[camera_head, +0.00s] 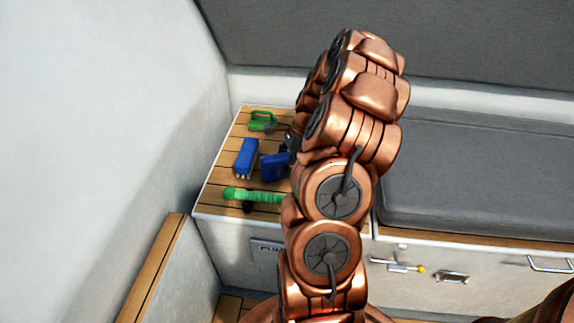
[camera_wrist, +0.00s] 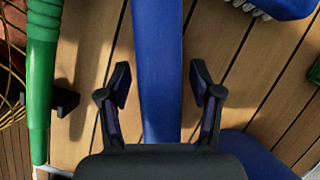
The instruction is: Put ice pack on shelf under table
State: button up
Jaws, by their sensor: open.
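A blue object, probably the ice pack (camera_head: 274,166), is on the slatted wooden top beside a blue brush. In the wrist view a long blue piece (camera_wrist: 156,60) runs between the fingers of my gripper (camera_wrist: 160,78). The fingers are open, with gaps on both sides of it. More blue surface (camera_wrist: 258,156) shows at the lower right; I cannot tell whether it is the same object. In the head view my arm partly hides the gripper. I see no table with a shelf beneath it.
A blue brush (camera_head: 245,158) with pale bristles, a green item (camera_head: 262,121) and a green handle-like object (camera_head: 252,196) are close by on the slatted top (camera_head: 213,190). A grey wall is at left. A grey cushioned bench (camera_head: 470,180) is at right.

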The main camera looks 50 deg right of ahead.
jog(key=shift+f, duration=0.2)
dwell(0.4)
grip_shut()
dwell(0.3)
